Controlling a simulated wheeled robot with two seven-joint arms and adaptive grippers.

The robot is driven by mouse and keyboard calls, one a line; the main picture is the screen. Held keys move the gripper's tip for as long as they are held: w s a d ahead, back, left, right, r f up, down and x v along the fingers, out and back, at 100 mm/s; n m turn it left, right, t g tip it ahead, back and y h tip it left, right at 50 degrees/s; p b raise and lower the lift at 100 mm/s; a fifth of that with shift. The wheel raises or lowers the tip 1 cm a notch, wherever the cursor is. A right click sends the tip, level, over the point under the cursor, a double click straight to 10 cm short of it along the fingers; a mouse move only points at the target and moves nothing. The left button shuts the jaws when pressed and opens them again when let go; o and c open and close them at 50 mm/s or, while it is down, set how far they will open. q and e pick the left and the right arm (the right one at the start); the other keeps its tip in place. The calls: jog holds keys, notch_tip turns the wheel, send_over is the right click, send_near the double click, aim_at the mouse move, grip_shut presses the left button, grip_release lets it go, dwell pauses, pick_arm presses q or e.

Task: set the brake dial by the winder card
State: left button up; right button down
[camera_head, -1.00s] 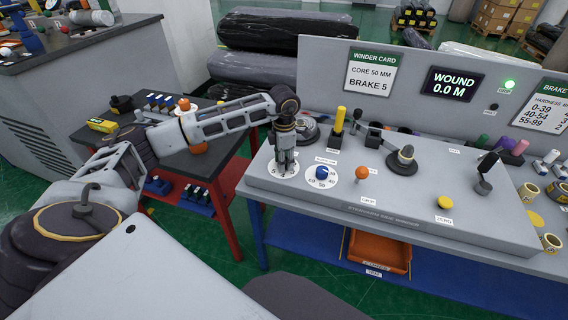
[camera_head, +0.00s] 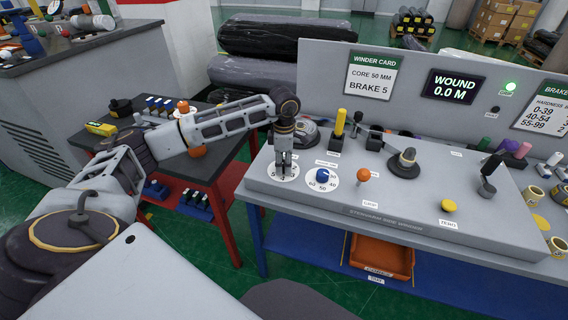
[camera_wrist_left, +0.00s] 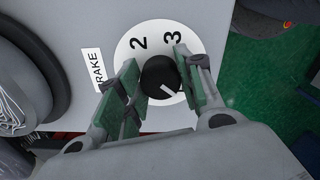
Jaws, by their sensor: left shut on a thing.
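The winder card (camera_head: 372,77) stands on the back panel and reads CORE 50 MM, BRAKE 5. The brake dial's white number plate (camera_head: 287,177) is at the left end of the console, partly hidden by my left gripper (camera_head: 284,168). In the left wrist view, the dial's round black knob (camera_wrist_left: 160,78) sits between the two green-padded fingers of my left gripper (camera_wrist_left: 158,88), which is shut on it. A white pointer line on the knob slants to the lower right. The plate shows 2 and 3 there; other numbers are covered. My right gripper is not in view.
A blue dial (camera_head: 322,176) is close to the right of the brake dial. An orange knob (camera_head: 363,175), a yellow button (camera_head: 449,206) and upright levers share the console. The display (camera_head: 453,84) reads WOUND 0.0 M beside a lit green lamp (camera_head: 511,86).

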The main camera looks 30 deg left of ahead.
aim_at(284, 163)
pick_arm(q)
jog(key=o, duration=1)
jog(key=shift+r, duration=0.15)
notch_tip(284, 163, up, 12)
dwell(0.8)
